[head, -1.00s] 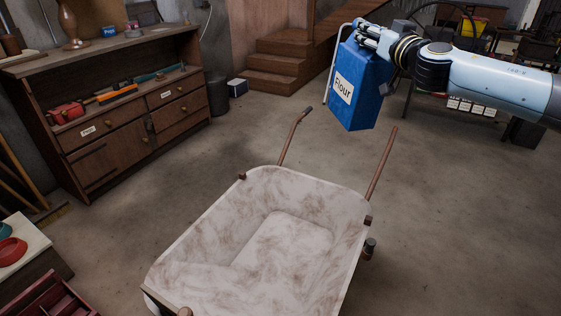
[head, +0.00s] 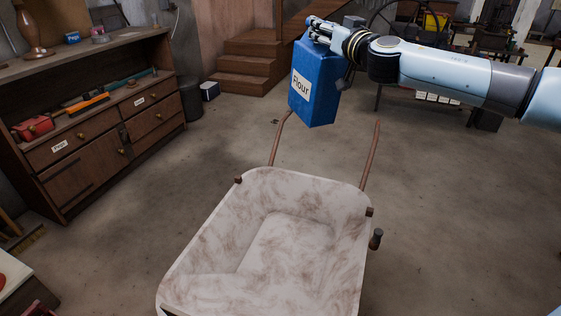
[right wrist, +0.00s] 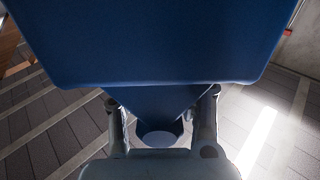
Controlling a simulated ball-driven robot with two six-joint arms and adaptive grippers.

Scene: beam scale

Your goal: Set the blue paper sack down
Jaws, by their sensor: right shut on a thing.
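The blue paper sack (head: 316,88), labelled "Flour", hangs from my right gripper (head: 318,32) in the head view. The gripper is shut on its top end. The sack is in the air, slightly tilted, over the handles of the wheelbarrow (head: 200,238). In the right wrist view the sack (right wrist: 155,40) fills the upper part, with the fingers of my right gripper (right wrist: 162,110) below it. The wheelbarrow's pale, stained tray looks empty. My left gripper does not show.
A wooden cabinet (head: 97,160) with tools on its shelf stands at the left. Wooden stairs (head: 245,65) are behind. A dark bin (head: 190,98) and a small blue-and-white box (head: 209,91) stand between them. The concrete floor (head: 450,220) at the right is clear.

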